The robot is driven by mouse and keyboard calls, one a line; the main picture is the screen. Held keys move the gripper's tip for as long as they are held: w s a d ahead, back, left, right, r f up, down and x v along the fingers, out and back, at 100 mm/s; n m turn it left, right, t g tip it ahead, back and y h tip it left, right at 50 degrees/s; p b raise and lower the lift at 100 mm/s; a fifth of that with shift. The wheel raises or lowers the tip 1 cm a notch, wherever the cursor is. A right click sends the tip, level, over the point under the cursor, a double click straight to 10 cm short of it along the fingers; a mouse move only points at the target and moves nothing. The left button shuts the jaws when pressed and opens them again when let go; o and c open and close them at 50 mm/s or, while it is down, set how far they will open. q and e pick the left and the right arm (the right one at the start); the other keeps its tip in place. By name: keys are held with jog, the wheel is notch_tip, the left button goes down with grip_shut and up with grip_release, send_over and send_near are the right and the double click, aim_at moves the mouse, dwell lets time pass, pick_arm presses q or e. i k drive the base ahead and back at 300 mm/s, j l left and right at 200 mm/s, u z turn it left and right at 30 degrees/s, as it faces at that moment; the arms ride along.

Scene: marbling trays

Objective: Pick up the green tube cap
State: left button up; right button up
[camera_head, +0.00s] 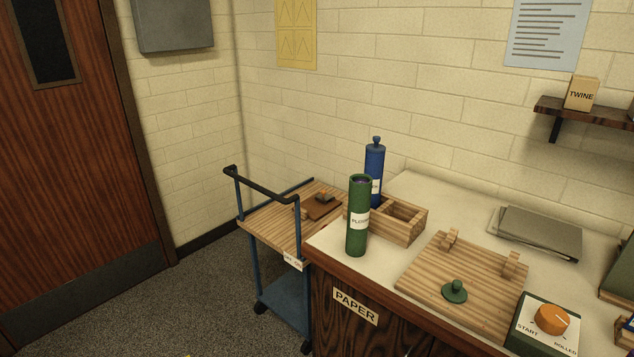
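The green tube cap (455,291) lies on the near part of a wooden board (418,269), with its small round knob pointing up. The green tube (357,232) stands upright and uncapped at the left of the counter, with a pale label on its side. A blue tube (375,166) with a blue knobbed cap on it stands behind the green tube. Neither of my grippers shows in the head view.
A wooden divided box (408,232) sits behind the green tube. A green box with an orange dial (552,319) stands right of the board. Grey folders (541,234) lie behind. A blue-framed cart (260,222) adjoins the counter (335,237) on the left.

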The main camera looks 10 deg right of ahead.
aim_at(454, 292)
jog(key=z, duration=1.25)
jog(key=l+z, duration=0.15)
jog(key=l, duration=0.3)
jog(key=k, duration=0.05)
